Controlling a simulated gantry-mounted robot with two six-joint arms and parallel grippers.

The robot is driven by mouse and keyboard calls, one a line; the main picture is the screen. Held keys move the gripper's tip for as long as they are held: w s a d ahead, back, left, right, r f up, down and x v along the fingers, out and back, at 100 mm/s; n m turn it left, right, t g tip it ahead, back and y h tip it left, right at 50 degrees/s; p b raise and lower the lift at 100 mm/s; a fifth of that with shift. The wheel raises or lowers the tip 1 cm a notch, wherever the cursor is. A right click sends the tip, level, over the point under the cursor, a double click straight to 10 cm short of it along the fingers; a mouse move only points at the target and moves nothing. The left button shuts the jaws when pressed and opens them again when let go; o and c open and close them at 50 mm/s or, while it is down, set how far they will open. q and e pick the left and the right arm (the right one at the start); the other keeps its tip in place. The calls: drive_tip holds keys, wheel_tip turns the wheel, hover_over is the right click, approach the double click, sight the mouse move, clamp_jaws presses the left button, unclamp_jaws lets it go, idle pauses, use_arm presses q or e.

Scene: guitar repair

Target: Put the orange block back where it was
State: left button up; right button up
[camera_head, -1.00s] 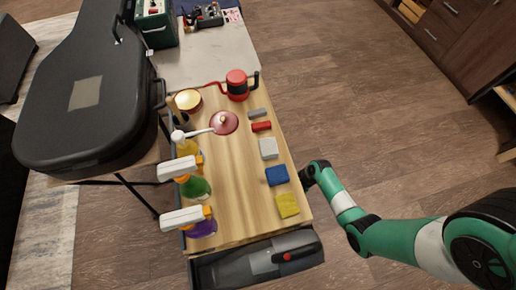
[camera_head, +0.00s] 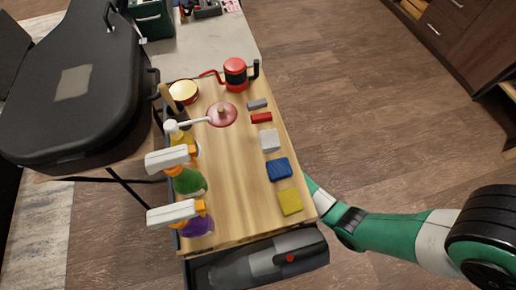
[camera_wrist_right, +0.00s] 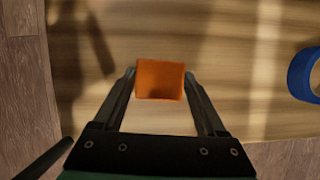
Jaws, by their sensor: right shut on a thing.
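The orange block (camera_wrist_right: 160,80) is between the fingers of my right gripper (camera_wrist_right: 161,73) in the right wrist view, and the gripper is shut on it. Beneath it is a light wooden surface (camera_wrist_right: 235,55). I cannot tell whether the block touches this surface. My left gripper is in neither view.
A blue ring (camera_wrist_right: 305,75) lies at the right of the wrist view. The tabletop carries a yellow block (camera_head: 290,202), a blue block (camera_head: 279,169), spray bottles (camera_head: 188,181) and a red-black mug-like item (camera_head: 235,73). A handheld vacuum (camera_head: 262,263) lies at the near end.

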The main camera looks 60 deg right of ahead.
drive_tip(key=shift+s+d, duration=0.1)
drive_tip(key=shift+s, duration=0.05)
drive_tip(key=shift+f, duration=0.15)
drive_tip(key=o, duration=1.1)
drive_tip(key=shift+f+b, duration=0.1)
drive_tip(key=shift+b, duration=0.25)
drive_tip(key=shift+p+v, duration=1.2)
drive_tip(key=shift+v, duration=0.05)
drive_tip(key=shift+s+d+f+p, duration=0.15)
drive_tip(key=shift+s+d+p, duration=0.3)
drive_tip(key=shift+s+d, duration=0.9)
drive_tip(key=shift+s+d+f+p, duration=0.2)
drive_tip(key=shift+s+d+p, duration=0.3)
drive_tip(key=shift+s+d, duration=0.85)
drive_tip(key=shift+s+d+f+p, duration=0.15)
drive_tip(key=shift+s+d+p, duration=0.3)
drive_tip(key=shift+s+d, duration=0.9)
drive_tip(key=shift+s+a, duration=0.1)
drive_tip(key=shift+a, duration=0.05)
